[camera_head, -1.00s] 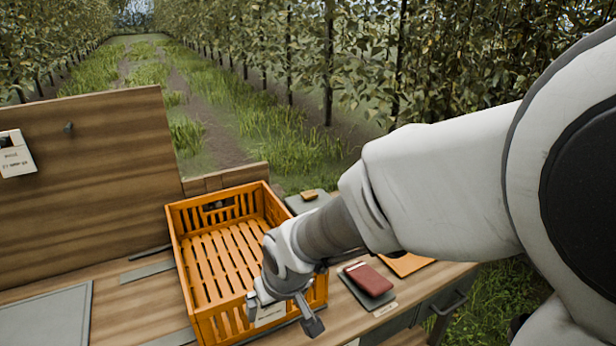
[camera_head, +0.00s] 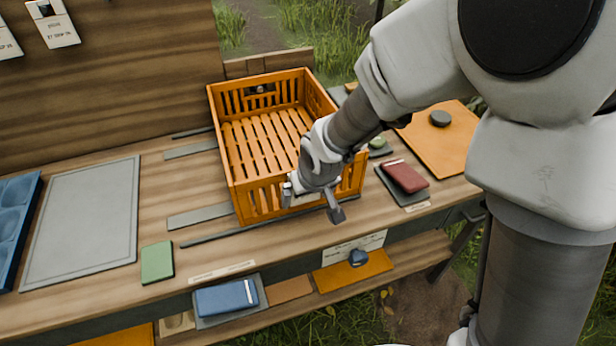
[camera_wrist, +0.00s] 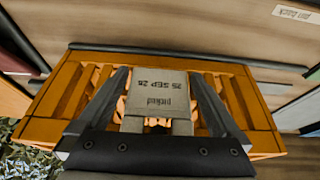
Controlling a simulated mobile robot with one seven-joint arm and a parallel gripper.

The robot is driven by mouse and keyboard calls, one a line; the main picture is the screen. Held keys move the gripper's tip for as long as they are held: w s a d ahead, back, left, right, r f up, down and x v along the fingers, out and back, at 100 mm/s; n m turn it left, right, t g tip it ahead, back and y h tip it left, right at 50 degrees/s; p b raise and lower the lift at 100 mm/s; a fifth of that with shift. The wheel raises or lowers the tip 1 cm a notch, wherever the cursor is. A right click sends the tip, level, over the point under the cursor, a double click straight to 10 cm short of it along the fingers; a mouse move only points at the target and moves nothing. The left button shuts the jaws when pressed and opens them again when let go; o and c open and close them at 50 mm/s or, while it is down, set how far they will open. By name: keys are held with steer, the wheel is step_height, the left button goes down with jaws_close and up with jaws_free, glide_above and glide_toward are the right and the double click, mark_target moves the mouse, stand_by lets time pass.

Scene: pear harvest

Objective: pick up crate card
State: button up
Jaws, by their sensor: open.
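The crate card (camera_wrist: 157,92) is pale grey, with "packed" and "25 SEP 26" printed on it. In the wrist view it sits in front of the orange crate's slatted wall, between my fingers. The orange crate (camera_head: 247,205) stands empty on the bench in the head view. My gripper (camera_head: 312,201) is at the crate's front wall. In the wrist view my gripper (camera_wrist: 158,76) is open, with one finger on each side of the card and narrow gaps showing. Most of the card is hidden by my gripper in the head view.
Other cards (camera_head: 52,24) hang on the upright board at the upper left. A red book (camera_head: 403,176) lies right of the crate, and a green block (camera_head: 157,262) lies at the bench's front left. A blue book (camera_head: 227,297) is on the lower shelf. A grey panel (camera_head: 82,225) lies left.

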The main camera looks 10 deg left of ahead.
steer(key=c, duration=1.2)
